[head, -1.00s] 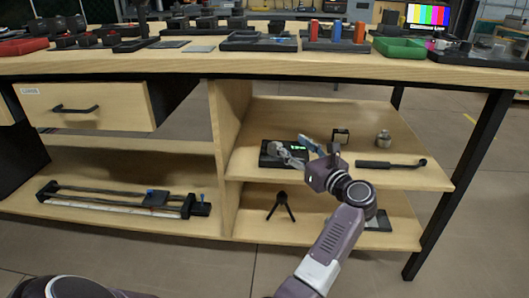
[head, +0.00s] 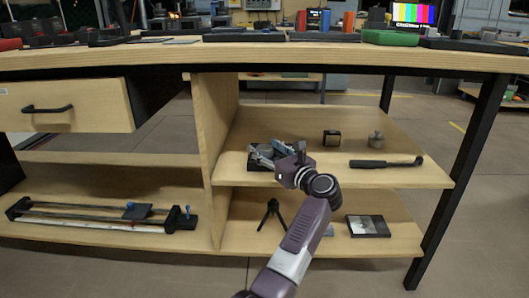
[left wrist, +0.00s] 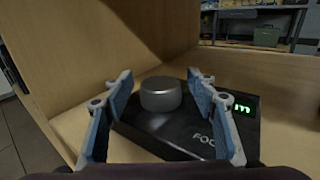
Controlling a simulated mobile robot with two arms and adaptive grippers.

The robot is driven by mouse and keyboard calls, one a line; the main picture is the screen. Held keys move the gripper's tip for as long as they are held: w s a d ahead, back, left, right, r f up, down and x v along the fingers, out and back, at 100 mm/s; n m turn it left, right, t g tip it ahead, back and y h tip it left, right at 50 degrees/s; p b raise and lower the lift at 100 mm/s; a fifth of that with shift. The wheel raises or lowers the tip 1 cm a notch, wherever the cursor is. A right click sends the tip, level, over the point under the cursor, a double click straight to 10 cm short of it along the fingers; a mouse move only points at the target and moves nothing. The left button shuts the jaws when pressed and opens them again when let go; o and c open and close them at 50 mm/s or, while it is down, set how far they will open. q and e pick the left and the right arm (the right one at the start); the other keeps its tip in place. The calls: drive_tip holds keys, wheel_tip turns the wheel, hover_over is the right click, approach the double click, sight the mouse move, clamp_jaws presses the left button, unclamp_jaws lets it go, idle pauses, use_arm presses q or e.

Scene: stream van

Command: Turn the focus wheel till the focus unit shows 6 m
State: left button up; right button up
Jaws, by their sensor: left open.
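The focus unit (left wrist: 183,141) is a black box on the upper shelf board. In the left wrist view its silver round focus wheel (left wrist: 161,96) stands up on top, and part of a "FOC" label shows. Its green display (left wrist: 243,108) shows an "m"; the number before it is hidden behind a finger. In the head view the focus unit (head: 249,165) is mostly covered by my left gripper (head: 262,150). In the left wrist view that gripper's blue-padded fingers (left wrist: 160,82) are open, one on each side of the wheel, with gaps visible. My right gripper is not in view.
An upright wooden panel (head: 213,130) stands left of the unit. On the same shelf are a small black cube (head: 332,138), a metal weight (head: 376,139) and a black handle (head: 386,163). The table top (head: 300,55) overhangs above. A small tripod (head: 272,212) stands below.

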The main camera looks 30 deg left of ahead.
use_arm(q)
drive_tip(key=shift+w+a, duration=0.1)
drive_tip(key=shift+a, duration=0.15)
